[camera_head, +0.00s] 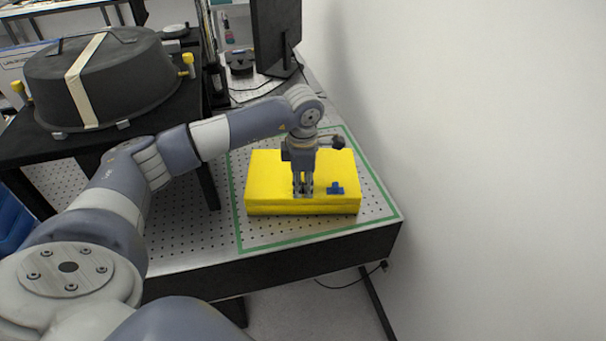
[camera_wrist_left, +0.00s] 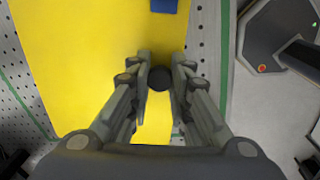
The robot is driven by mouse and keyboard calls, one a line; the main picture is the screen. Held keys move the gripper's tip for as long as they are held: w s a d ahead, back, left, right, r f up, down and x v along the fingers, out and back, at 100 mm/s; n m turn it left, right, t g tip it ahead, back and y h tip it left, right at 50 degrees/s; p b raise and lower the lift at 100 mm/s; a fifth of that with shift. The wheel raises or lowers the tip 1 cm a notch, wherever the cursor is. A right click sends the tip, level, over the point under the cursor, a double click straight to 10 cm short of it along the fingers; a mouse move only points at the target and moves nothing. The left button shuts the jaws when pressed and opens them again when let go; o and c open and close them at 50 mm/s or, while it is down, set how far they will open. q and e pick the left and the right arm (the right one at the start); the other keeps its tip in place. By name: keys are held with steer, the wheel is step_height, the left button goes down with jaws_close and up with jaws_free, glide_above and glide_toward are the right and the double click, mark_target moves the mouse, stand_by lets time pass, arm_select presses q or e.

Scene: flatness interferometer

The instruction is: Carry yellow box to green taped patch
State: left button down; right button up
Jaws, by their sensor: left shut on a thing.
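The yellow box (camera_head: 270,178) is inside the green taped patch (camera_head: 300,239) on the perforated table. It looks level; I cannot tell for sure whether its underside touches the table. A small blue fitting (camera_head: 335,187) is on its top, right of my gripper. My left gripper (camera_head: 303,190) points down at the box's top and is shut on a dark round knob (camera_wrist_left: 159,79) there, seen between the fingers in the left wrist view. The yellow box (camera_wrist_left: 70,60) fills much of that view. My right gripper is not in view.
A black domed cover (camera_head: 140,75) with a tape strip stands on a black table at the left. A monitor (camera_head: 274,35) stands behind the box. A white wall (camera_head: 480,150) runs along the right. The table's front edge (camera_head: 300,260) is close to the patch.

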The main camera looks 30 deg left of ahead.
arm_select(q)
steer(key=c, duration=1.6)
jaws_free()
steer(key=shift+o, duration=0.7)
steer(key=shift+s+d, duration=0.1)
steer(key=shift+r, duration=0.2)
step_height(320, 180, up, 12)
steer(key=b, duration=0.4)
steer(key=shift+s+d+f, duration=0.15)
steer(key=shift+s+d, duration=0.1)
steer(key=shift+s, duration=0.15)
